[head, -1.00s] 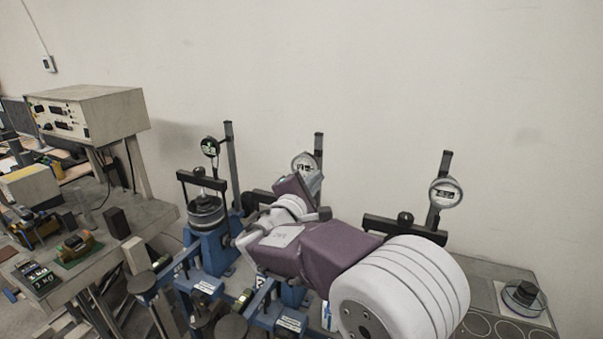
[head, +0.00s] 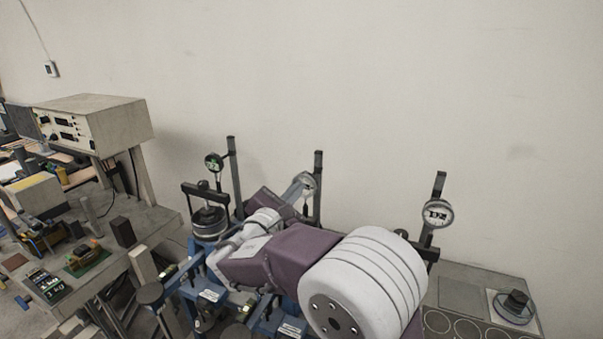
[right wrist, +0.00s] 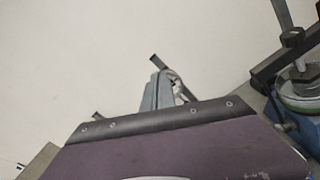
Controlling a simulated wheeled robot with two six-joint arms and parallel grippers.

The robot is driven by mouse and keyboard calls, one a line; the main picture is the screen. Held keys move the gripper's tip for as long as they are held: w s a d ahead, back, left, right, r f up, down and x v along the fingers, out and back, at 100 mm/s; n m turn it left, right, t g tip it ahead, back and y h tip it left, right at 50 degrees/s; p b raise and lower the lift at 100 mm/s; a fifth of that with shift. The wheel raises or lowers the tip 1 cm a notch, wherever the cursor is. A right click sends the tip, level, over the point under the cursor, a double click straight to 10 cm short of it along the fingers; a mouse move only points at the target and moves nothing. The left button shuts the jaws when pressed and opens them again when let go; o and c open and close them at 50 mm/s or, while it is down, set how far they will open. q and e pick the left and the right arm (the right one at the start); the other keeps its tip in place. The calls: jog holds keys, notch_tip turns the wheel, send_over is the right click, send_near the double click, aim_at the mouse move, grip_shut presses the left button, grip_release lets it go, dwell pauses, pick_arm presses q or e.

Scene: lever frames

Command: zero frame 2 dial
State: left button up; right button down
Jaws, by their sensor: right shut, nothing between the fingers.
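Three lever frames stand in a row, each with a round dial on an upright post. The middle dial (head: 309,181) is pale and partly hidden by my right gripper (head: 297,187). The gripper is shut and empty, its grey fingertips right at that dial; I cannot tell whether they touch. In the right wrist view the shut fingers (right wrist: 157,92) overlap the dial's edge (right wrist: 177,87). The right frame's dial (head: 437,213) is white. Frame numbers are too small to read. My left gripper is out of view.
My right arm covers much of the middle and right frames. A bench with an instrument box (head: 95,125) is at the left. A black-knobbed item (head: 515,305) sits at the far right. A bare wall is behind.

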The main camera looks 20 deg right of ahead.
aim_at(308, 179)
jog(key=x, duration=0.5)
jog(key=shift+w+d+f+p, duration=0.15)
jog(key=shift+w+d+p, duration=0.05)
jog(key=shift+d+p, duration=0.1)
jog(key=shift+w+d, duration=0.5)
jog(key=shift+d, duration=0.05)
jog(key=shift+a+f+b, duration=0.1)
jog(key=shift+f+b, duration=0.05)
jog(key=shift+b, duration=0.2)
jog(key=shift+f, duration=0.1)
jog(key=shift+s+f+b, duration=0.1)
jog(key=shift+b, duration=0.65)
jog(key=shift+r, duration=0.2)
